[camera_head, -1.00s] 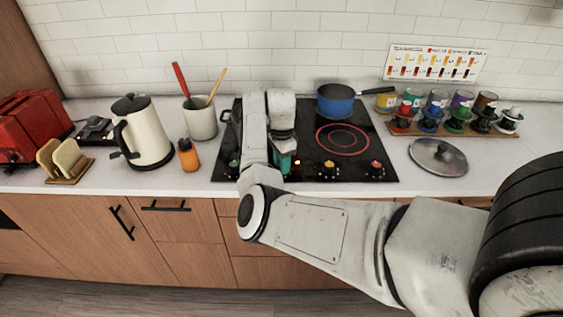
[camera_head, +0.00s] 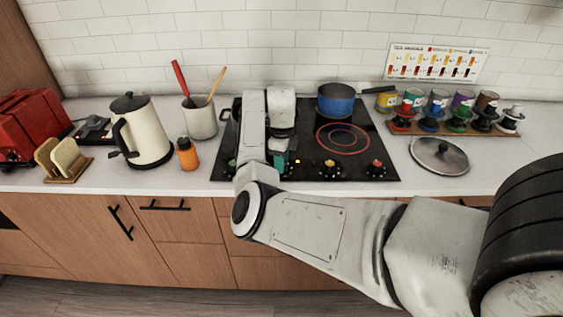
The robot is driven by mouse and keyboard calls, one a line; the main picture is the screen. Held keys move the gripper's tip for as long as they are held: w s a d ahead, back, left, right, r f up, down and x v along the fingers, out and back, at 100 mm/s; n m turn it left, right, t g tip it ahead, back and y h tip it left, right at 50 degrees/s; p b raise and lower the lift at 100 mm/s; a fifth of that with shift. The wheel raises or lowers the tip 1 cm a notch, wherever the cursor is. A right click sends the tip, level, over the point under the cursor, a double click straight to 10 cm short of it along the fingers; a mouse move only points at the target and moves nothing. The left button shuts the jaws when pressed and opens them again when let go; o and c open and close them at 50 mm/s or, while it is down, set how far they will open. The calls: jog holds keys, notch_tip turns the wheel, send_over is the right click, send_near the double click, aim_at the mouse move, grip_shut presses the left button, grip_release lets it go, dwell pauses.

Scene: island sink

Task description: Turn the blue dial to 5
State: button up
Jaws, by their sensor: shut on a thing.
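The black cooktop (camera_head: 365,150) has a row of coloured dials along its front edge. My gripper (camera_head: 281,168) is at this front edge, between the green dial and the yellow dial (camera_head: 329,168). It is shut on the dial at that place, which I take to be the blue dial. The dial is hidden behind my gripper and arm, so its pointer and numbers cannot be read. A red dial (camera_head: 375,167) is at the right end of the row. The green dial (camera_head: 232,164) shows partly at the left, beside my arm.
A blue pan (camera_head: 336,103) stands on the back of the cooktop, near a red-ringed burner (camera_head: 343,138). An orange bottle (camera_head: 187,155) and cream kettle (camera_head: 146,140) stand left. A metal lid (camera_head: 439,155) lies right. Several cans and coloured spools stand behind it.

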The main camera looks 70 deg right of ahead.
jog(key=shift+m, duration=0.3)
jog(key=o, duration=1)
jog(key=shift+o, duration=0.2)
notch_tip(320, 180, up, 11)
jog(key=b, duration=0.1)
jog(key=shift+b, duration=0.35)
jog(key=shift+f, duration=0.1)
